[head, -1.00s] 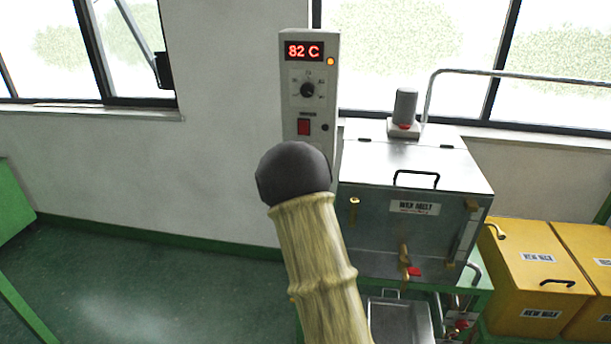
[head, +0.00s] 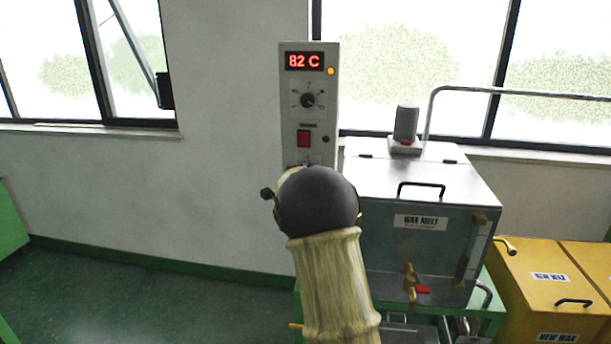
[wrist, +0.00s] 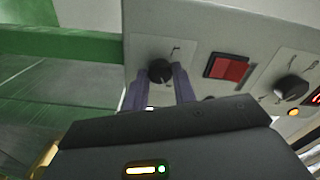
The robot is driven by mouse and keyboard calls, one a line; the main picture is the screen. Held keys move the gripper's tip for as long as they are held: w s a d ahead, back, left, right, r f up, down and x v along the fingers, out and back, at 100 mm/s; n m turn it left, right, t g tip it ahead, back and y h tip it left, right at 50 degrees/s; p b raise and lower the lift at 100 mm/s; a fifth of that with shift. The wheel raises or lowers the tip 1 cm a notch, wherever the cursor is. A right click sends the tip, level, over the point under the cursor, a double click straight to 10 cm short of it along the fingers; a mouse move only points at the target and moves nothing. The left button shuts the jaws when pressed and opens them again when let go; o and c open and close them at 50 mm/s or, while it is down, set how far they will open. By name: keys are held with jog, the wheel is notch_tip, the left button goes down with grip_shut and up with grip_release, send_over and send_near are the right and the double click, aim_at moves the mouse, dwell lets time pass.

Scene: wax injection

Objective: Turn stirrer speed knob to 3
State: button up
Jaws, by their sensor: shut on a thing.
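The control panel (head: 326,150) is a tall pale box on the wall. The stirrer speed knob, which I take to be the small black knob (wrist: 160,70) at the panel's lower end, shows in the wrist view. My gripper (wrist: 160,84) has its two purple-grey fingers on either side of this knob and is shut on it. I cannot read its pointer or scale. In the head view my dark wrist and sleeved arm hide this knob and the fingers.
The panel's other knob (head: 307,100), red switch (head: 303,139) and red display (head: 304,61) reading 82 C sit above. A steel wax melt tank (head: 420,205) stands close at the right, with yellow bins (head: 540,290) beyond. Open floor (head: 110,290) lies left.

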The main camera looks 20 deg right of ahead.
jog(key=o, duration=1)
jog(key=shift+s+a, duration=0.1)
jog(key=b+v, duration=0.3)
jog(key=v, duration=1.4)
jog(key=shift+a, duration=0.1)
